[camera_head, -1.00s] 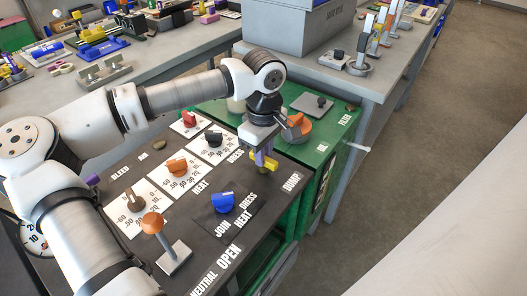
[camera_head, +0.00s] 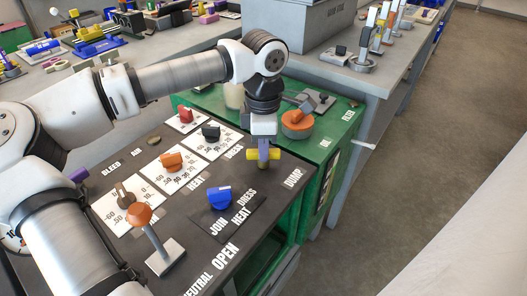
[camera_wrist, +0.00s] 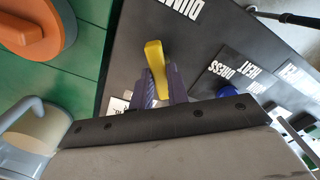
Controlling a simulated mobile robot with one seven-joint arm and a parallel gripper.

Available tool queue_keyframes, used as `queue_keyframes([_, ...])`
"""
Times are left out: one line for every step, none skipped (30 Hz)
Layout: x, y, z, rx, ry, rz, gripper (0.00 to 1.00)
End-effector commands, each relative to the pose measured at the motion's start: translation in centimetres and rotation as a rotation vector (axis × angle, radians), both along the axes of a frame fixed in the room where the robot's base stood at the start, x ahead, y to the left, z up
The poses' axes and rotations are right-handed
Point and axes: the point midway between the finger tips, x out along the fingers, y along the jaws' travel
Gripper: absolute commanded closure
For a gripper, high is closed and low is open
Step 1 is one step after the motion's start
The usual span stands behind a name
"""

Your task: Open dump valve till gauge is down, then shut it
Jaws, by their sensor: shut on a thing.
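The dump valve's yellow handle (camera_head: 250,154) is on the dark panel top beside the DUMP label (camera_head: 293,178). My gripper (camera_head: 263,157) points down at it, and its purple fingers are shut on the handle. In the wrist view the yellow handle (camera_wrist: 155,58) sticks out between the two purple fingers (camera_wrist: 160,84). The fingers hide the valve's base. A round white gauge (camera_head: 12,241) shows only in part at the left edge of the head view, behind my arm; its needle cannot be read.
A blue knob (camera_head: 220,197), an orange-topped lever (camera_head: 139,215) and several dial knobs stand on the panel near my arm. Floor is clear at right.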

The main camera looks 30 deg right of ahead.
Motion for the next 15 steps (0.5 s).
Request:
queue_keyframes([0.1,0.02,-0.24,0.0,-0.004,0.047,1.0])
queue_keyframes([0.09,0.01,-0.23,0.0,-0.004,0.075,1.0])
queue_keyframes([0.07,0.02,-0.22,0.0,-0.004,0.113,1.0])
queue_keyframes([0.07,0.02,-0.21,0.0,-0.004,0.141,1.0])
queue_keyframes([0.08,0.02,-0.21,0.0,-0.004,0.169,1.0])
queue_keyframes([0.09,0.01,-0.21,0.0,-0.004,0.208,1.0])
queue_keyframes([0.09,0.01,-0.2,-0.001,-0.003,0.236,1.0])
queue_keyframes([0.09,0.01,-0.18,-0.001,-0.003,0.265,1.0])
queue_keyframes([0.09,0.0,-0.17,-0.001,-0.003,0.303,1.0])
queue_keyframes([0.09,0.01,-0.17,-0.001,-0.003,0.331,1.0])
queue_keyframes([0.1,0.01,-0.17,-0.001,-0.003,0.36,1.0])
queue_keyframes([0.11,0.0,-0.16,-0.001,-0.004,0.398,1.0])
queue_keyframes([0.1,0.01,-0.15,-0.001,-0.004,0.427,1.0])
queue_keyframes([0.09,0.0,-0.14,-0.001,-0.004,0.455,1.0])
queue_keyframes([0.07,0.0,-0.13,-0.001,-0.003,0.491,1.0])
